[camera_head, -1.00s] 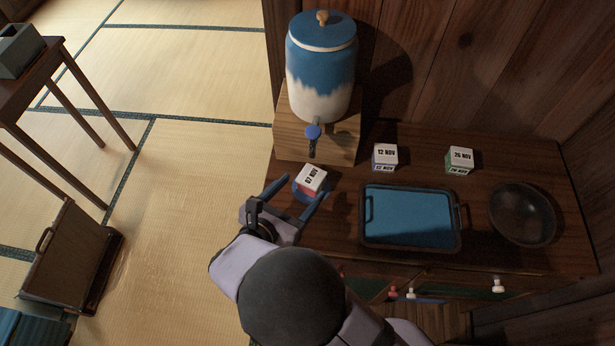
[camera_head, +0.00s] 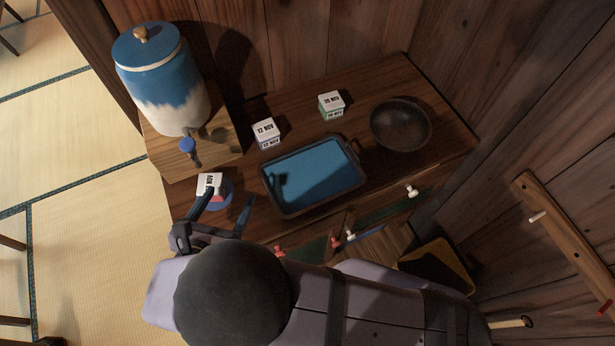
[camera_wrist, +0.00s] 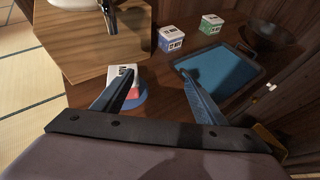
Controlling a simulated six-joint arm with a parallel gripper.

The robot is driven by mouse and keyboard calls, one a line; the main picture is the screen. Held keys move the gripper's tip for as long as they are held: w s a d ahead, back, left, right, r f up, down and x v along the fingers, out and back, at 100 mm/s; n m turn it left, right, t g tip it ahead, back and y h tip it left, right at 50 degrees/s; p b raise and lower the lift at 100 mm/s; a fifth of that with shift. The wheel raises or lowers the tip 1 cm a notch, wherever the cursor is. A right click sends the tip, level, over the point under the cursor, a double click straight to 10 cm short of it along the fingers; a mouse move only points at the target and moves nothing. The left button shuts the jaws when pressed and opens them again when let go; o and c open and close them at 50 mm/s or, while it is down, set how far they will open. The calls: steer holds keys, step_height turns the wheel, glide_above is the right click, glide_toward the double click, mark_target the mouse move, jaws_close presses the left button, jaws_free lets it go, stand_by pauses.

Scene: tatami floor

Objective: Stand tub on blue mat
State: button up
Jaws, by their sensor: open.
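The red-and-white tub (camera_head: 210,183), with a date label on its white top, stands upright on the round blue mat (camera_head: 222,199) near the left end of the wooden cabinet top. In the wrist view the tub (camera_wrist: 114,75) shows white above red, with the mat (camera_wrist: 138,101) under it. My gripper (camera_head: 229,194) is open and empty at the front of the tub. Its left finger overlaps the tub in both views; I cannot tell if they touch. Its right finger is well clear. The left finger hides part of the tub.
A blue-and-white dispenser (camera_head: 170,85) stands on a wooden box (camera_head: 215,150) behind the tub. A blue-lined tray (camera_head: 325,175), a blue-labelled tub (camera_head: 265,134), a green-labelled tub (camera_head: 331,105) and a dark bowl (camera_head: 400,124) stand to the right. Wood walls close the back.

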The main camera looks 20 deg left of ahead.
steer(key=w+d+m+h, duration=0.1)
steer(key=w+d, duration=0.1)
steer(key=w, duration=0.1)
steer(key=w+d+m+g+h, duration=0.1)
steer(key=w+d+m+h, duration=0.1)
steer(key=d, duration=0.1)
steer(key=w+d+r+m+h, duration=0.1)
steer(key=w+d+m, duration=0.1)
steer(key=w+d, duration=0.1)
steer(key=shift+w+d, duration=0.2)
steer(key=shift+w, duration=0.1)
steer(key=w+d+m+g+h, duration=0.45)
steer(key=d+m, duration=0.45)
steer(key=d, duration=0.5)
steer(key=s+d+r+m+g+y, duration=0.1)
steer(key=s+d+m+g+y, duration=0.1)
steer(key=d+m, duration=0.8)
steer(key=s+d+r+m+g+y, duration=0.1)
steer(key=d+m+g+y, duration=0.3)
steer(key=d+m, duration=0.6)
steer(key=s+m+g, duration=0.1)
steer(key=m, duration=0.2)
steer(key=shift+d+r, duration=0.25)
steer(key=shift+r, duration=0.1)
steer(key=shift+s, duration=0.1)
step_height(320, 180, up, 3)
steer(key=p, duration=0.2)
steer(key=shift+f+p, duration=0.2)
steer(key=shift+p, duration=0.1)
